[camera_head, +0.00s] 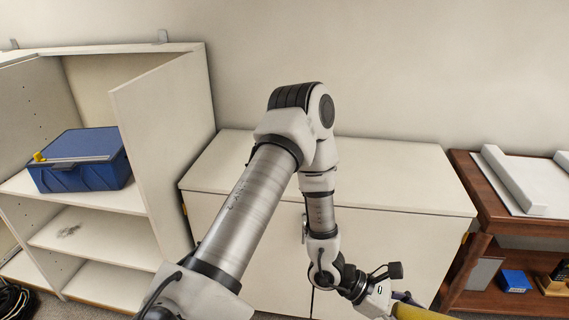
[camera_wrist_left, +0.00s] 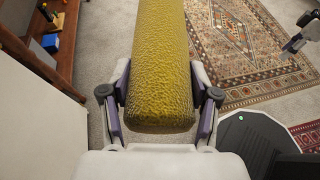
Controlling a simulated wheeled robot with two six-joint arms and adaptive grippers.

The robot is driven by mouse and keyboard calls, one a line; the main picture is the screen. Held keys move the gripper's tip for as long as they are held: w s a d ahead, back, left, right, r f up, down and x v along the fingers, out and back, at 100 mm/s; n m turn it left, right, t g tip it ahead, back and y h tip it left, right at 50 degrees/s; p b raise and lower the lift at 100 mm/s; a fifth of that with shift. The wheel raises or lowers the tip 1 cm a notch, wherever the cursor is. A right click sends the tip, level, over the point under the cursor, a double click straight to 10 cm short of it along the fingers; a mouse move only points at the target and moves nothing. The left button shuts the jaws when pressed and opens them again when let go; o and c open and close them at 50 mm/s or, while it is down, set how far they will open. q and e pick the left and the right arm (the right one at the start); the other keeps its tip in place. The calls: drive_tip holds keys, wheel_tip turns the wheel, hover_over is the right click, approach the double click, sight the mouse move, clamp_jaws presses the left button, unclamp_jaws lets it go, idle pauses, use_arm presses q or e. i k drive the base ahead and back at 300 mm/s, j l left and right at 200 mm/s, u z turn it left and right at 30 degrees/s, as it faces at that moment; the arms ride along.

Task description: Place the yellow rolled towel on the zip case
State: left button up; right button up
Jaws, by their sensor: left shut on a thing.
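The yellow rolled towel (camera_wrist_left: 161,65) is a thick, rough-textured cylinder in the left wrist view. My left gripper (camera_wrist_left: 161,105) is shut on it, one purple-lined finger on each side near its close end. The towel's far end runs out of the top of that view. In the head view only a bit of the towel (camera_head: 415,313) shows at the bottom edge, by my left gripper (camera_head: 395,297). I cannot make out a zip case. A grey jointed part, which looks like my right gripper (camera_wrist_left: 291,45), shows small at the wrist view's right edge.
A low white cabinet (camera_head: 400,180) stands behind my left arm, its top bare. A blue box (camera_head: 85,165) sits in the open white shelf unit (camera_head: 160,110) at left. A brown wooden shelf (camera_head: 478,205) stands at right. A patterned rug (camera_wrist_left: 245,45) lies on the floor.

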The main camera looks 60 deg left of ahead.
sight(89, 140)
drive_tip(key=k+u, duration=0.2)
drive_tip(key=u, duration=0.2)
drive_tip(key=k+j+u, duration=0.2)
drive_tip(key=u, duration=0.15)
drive_tip(key=k+j+u, duration=0.15)
drive_tip(key=u, duration=0.25)
drive_tip(key=k+j+u, duration=0.2)
drive_tip(key=u, duration=0.2)
